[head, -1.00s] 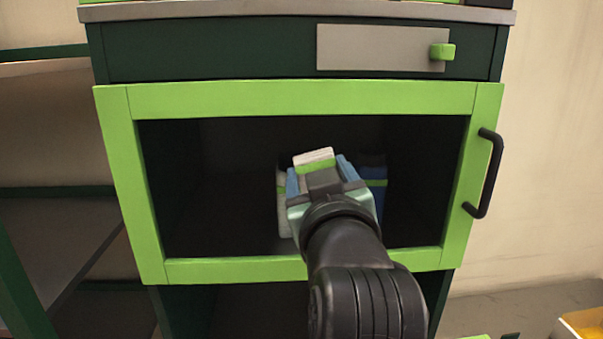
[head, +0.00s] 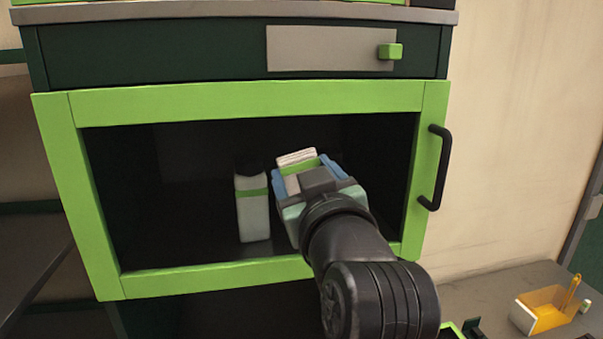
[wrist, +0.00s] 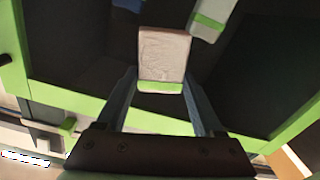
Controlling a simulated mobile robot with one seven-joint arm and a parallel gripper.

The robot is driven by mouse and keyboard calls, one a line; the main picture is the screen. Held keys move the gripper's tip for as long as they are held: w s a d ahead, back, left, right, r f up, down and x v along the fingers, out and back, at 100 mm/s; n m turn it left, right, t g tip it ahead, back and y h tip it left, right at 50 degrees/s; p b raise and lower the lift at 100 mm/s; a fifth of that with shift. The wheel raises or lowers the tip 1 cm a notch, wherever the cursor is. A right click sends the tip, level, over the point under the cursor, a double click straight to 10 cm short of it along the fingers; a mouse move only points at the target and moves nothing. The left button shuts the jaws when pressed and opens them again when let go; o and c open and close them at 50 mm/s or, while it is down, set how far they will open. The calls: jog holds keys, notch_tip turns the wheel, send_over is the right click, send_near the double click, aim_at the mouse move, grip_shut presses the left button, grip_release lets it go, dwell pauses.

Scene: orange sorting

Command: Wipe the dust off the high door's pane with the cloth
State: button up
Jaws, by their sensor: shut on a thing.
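The high door (head: 434,150) has a bright green frame, a black handle at its right and a dark, see-through pane (head: 170,190). It looks shut. My gripper (head: 306,170) is in front of the pane, right of its middle. It is shut on the cloth (head: 297,157), a white block-like pad with a green band. In the wrist view the cloth (wrist: 163,57) sits between the two fingers, its white face towards the dark pane. I cannot tell whether it touches the pane. I make out no clear dust on the pane.
Behind the pane stands a white bottle with a green band (head: 253,208); part of a blue thing (wrist: 127,4) shows in the wrist view. Above the door is a drawer front with a green knob (head: 390,51). An orange tray (head: 547,309) lies at the lower right.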

jog(key=shift+v, duration=2.9)
jog(key=shift+s, duration=0.1)
jog(key=v, duration=0.3)
